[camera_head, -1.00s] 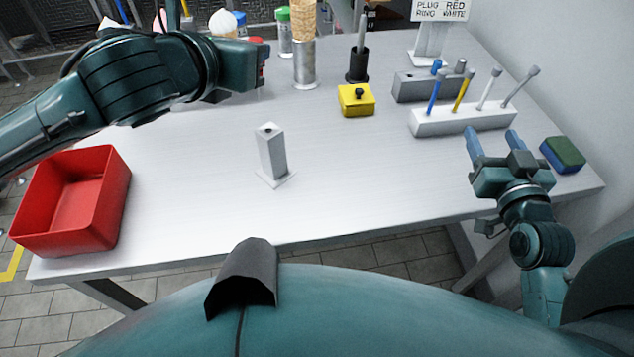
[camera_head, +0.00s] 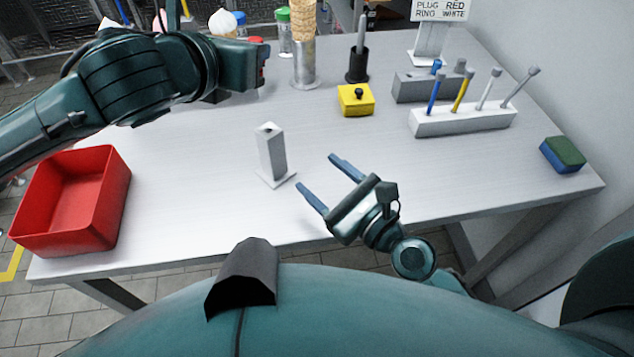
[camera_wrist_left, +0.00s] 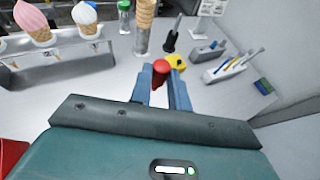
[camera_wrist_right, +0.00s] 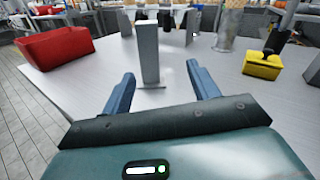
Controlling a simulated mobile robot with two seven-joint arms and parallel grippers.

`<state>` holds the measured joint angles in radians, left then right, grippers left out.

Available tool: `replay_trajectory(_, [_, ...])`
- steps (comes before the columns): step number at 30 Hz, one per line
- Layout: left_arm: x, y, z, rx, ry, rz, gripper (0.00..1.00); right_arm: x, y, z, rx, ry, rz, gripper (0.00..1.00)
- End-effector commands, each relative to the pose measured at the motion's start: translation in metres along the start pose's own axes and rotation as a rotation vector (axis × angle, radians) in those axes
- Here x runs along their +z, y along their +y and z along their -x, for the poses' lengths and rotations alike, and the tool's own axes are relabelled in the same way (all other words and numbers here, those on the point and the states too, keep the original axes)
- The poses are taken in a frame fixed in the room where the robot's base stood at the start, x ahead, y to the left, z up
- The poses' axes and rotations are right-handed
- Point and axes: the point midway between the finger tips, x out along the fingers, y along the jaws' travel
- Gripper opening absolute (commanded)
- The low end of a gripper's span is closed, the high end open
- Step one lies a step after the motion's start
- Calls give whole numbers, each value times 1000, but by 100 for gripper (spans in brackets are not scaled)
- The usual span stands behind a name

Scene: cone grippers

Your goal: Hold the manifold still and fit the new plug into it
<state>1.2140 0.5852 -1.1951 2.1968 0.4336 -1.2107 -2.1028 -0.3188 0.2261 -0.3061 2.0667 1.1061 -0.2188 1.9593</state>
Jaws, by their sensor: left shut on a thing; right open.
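The manifold (camera_head: 271,152), a grey upright square block on a flat base plate, stands mid-table with a dark opening on top. It also shows in the right wrist view (camera_wrist_right: 147,52). My right gripper (camera_head: 323,173) is open and empty, to the right of the manifold, fingers pointing at it but apart from it. In the right wrist view the manifold stands beyond and between the fingers (camera_wrist_right: 160,78). My left gripper (camera_head: 262,66) is raised at the back left. In the left wrist view it is shut on a red plug (camera_wrist_left: 161,72), whose lower part is partly hidden.
A red bin (camera_head: 112,200) stands at the left. A yellow block (camera_head: 355,108), a white rack (camera_head: 462,121) of rods, a grey block (camera_head: 408,88) and a sponge (camera_head: 563,153) are right and back. A sign (camera_head: 440,10) reads plug red, ring white. The front right table is clear.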

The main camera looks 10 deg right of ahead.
Motion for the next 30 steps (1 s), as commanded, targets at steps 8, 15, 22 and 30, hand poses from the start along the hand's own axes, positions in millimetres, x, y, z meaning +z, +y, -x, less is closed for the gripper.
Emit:
replay_trajectory(8, [0, 0, 0, 0, 0, 0, 0, -2, 17, -9, 40, -4, -202, 60])
replay_trajectory(15, [0, 0, 0, 0, 0, 0, 0, -1, 18, -47, 39, -6, -201, 60])
replay_trajectory(22, [0, 0, 0, 0, 0, 0, 0, 0, 21, -90, 41, -5, -199, 60])
replay_trajectory(30, [0, 0, 0, 0, 0, 0, 0, -1, 21, -119, 40, -2, -198, 60])
